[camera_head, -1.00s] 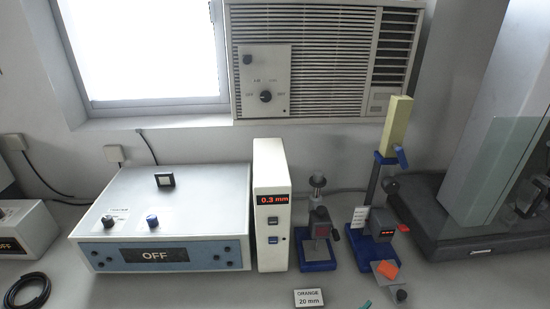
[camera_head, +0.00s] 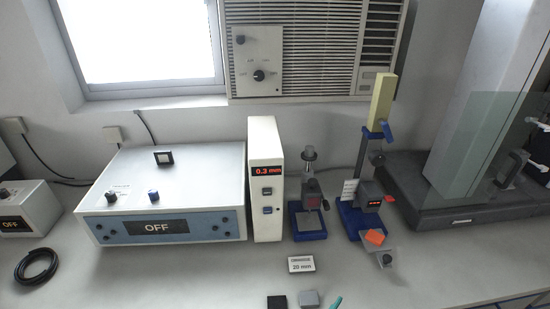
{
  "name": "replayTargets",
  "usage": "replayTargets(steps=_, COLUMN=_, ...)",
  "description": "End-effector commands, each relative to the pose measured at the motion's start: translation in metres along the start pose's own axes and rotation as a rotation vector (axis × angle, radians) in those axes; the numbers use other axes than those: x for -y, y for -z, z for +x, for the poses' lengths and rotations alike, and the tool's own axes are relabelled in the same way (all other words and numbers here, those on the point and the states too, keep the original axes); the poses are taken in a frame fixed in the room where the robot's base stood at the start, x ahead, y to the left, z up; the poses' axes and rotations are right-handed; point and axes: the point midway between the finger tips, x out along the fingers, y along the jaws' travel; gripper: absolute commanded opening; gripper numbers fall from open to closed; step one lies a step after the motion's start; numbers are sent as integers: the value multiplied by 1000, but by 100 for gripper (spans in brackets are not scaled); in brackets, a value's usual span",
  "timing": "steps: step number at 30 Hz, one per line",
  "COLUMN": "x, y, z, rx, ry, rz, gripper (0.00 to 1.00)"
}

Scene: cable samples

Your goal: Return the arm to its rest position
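My arm and my gripper are not in view in the head camera. The bench (camera_head: 180,278) lies ahead, with instruments along its back. A white box with a 0.3 mm readout (camera_head: 265,180) stands upright near the middle. To its right is a small blue-based stand (camera_head: 309,222). Beside that is a taller blue-based gauge (camera_head: 362,215) with a yellow top block. An orange piece (camera_head: 374,237) sits at the front of the gauge's base.
A 20 mm label (camera_head: 301,264), a black block (camera_head: 277,302) and a grey block (camera_head: 309,298) are near the front. A large dark-based machine (camera_head: 460,200) fills the right.

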Motion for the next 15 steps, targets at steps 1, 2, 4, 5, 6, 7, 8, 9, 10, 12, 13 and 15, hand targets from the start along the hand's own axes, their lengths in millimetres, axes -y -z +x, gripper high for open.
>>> replayTargets(steps=1, x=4, y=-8, z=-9, rx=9, ry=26, rz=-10, gripper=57)
replayTargets(steps=2, x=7, y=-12, z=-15, rx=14, ry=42, rz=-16, gripper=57)
replayTargets(steps=4, x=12, y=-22, z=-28, rx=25, ry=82, rz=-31, gripper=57)
replayTargets(steps=5, x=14, y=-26, z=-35, rx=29, ry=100, rz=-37, gripper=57)
replayTargets(steps=6, x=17, y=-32, z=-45, rx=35, ry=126, rz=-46, gripper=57)
replayTargets(steps=7, x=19, y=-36, z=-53, rx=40, ry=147, rz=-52, gripper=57)
replayTargets(steps=8, x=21, y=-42, z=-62, rx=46, ry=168, rz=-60, gripper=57)
replayTargets(steps=9, x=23, y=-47, z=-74, rx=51, ry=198, rz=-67, gripper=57)
replayTargets(steps=10, x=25, y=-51, z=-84, rx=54, ry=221, rz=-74, gripper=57)
replayTargets(steps=12, x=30, y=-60, z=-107, rx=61, ry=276, rz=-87, gripper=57)
replayTargets(steps=13, x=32, y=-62, z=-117, rx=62, ry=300, rz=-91, gripper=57)
replayTargets(steps=15, x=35, y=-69, z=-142, rx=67, ry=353, rz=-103, gripper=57)
